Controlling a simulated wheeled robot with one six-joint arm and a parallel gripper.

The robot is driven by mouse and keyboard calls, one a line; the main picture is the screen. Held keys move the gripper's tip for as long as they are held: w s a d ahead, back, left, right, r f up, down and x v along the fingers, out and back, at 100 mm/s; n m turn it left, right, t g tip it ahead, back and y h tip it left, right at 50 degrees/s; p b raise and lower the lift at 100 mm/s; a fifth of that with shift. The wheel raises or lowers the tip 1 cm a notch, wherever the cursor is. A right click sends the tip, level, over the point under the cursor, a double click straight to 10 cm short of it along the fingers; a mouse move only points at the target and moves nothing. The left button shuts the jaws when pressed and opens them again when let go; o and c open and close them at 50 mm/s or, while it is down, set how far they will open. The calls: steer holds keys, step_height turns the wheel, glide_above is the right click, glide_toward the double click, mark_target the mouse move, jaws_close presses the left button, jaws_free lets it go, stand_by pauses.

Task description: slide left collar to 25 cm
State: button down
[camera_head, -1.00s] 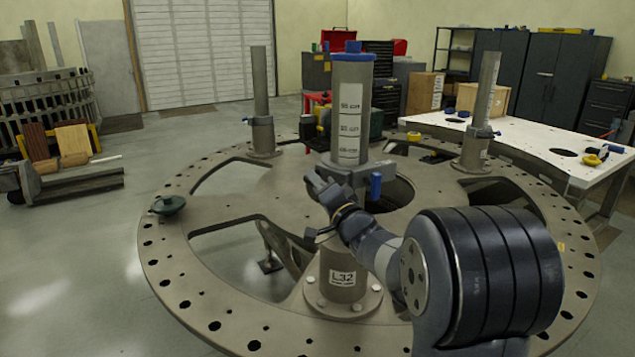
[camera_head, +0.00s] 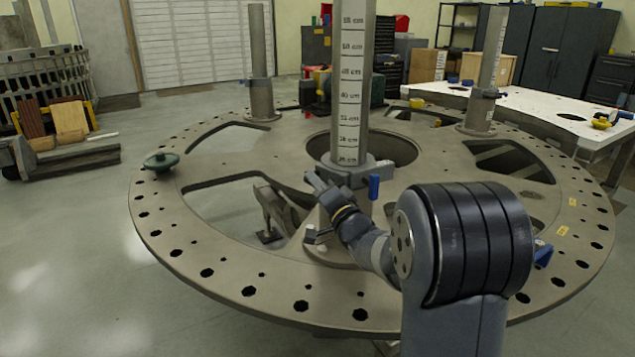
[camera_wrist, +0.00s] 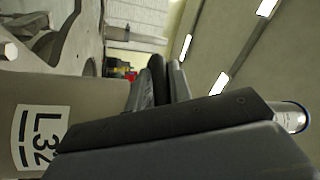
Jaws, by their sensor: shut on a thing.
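A grey post (camera_head: 349,75) with a white centimetre scale stands on the near side of the round plate. A grey collar (camera_head: 345,176) with a blue handle (camera_head: 374,187) is around it, low on the post. The lowest printed mark shows just above the collar; it looks like 25 cm, but is small and blurred. My gripper (camera_head: 319,183) is shut on the collar's left side.
The round plate (camera_head: 235,290) has holes and large cutouts. A back-left post (camera_head: 260,50) and a right post (camera_head: 493,50) carry collars low down. A green knob (camera_head: 161,161) sits on the left rim. A white table (camera_head: 520,113) stands at right.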

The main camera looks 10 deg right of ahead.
steer(key=shift+a+f, duration=0.1)
steer(key=shift+f, duration=0.05)
steer(key=c, duration=1.3)
jaws_free()
steer(key=shift+c, duration=0.2)
steer(key=b+v, duration=0.1)
steer(key=v, duration=0.9)
steer(key=shift+s, duration=0.35)
steer(key=shift+w, duration=0.1)
steer(key=p+x, duration=0.1)
steer(key=x, duration=0.9)
steer(key=shift+w, duration=0.15)
steer(key=shift+w+r, duration=0.2)
steer(key=shift+r, duration=0.1)
steer(key=shift+s+r+p, duration=0.1)
steer(key=shift+r+p, duration=0.15)
steer(key=shift+p, duration=0.15)
